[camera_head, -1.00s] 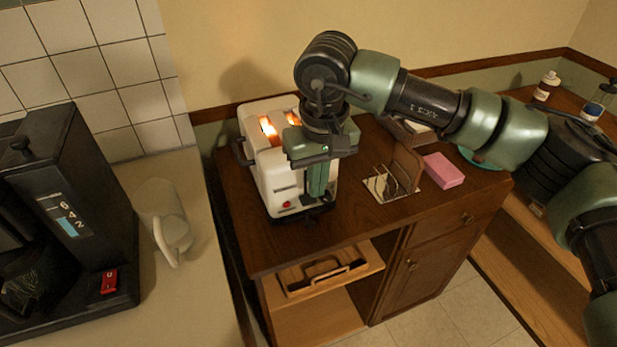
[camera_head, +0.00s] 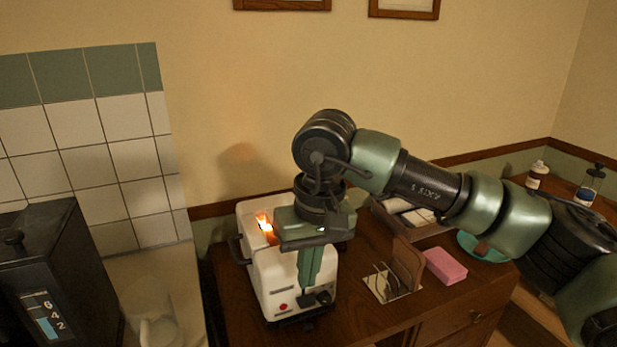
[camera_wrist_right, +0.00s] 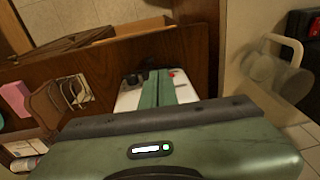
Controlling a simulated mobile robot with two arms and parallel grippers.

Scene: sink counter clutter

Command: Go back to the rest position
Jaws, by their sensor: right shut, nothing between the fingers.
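My right gripper (camera_head: 310,280) points down in front of the white toaster (camera_head: 277,275) in the head view, with its fingers shut and empty. The toaster's slot glows orange, and a red button and a dark knob show on its front. In the right wrist view the shut green fingers (camera_wrist_right: 158,90) overlap the toaster (camera_wrist_right: 128,98); whether they touch it I cannot tell. My left gripper is in neither view.
A rack with a brown slice (camera_head: 407,262) and a pink sponge (camera_head: 446,266) sit right of the toaster on the wooden cabinet. A black coffee machine (camera_head: 60,260) and a clear pitcher (camera_head: 150,315) stand at left. Bottles (camera_head: 537,176) stand at far right.

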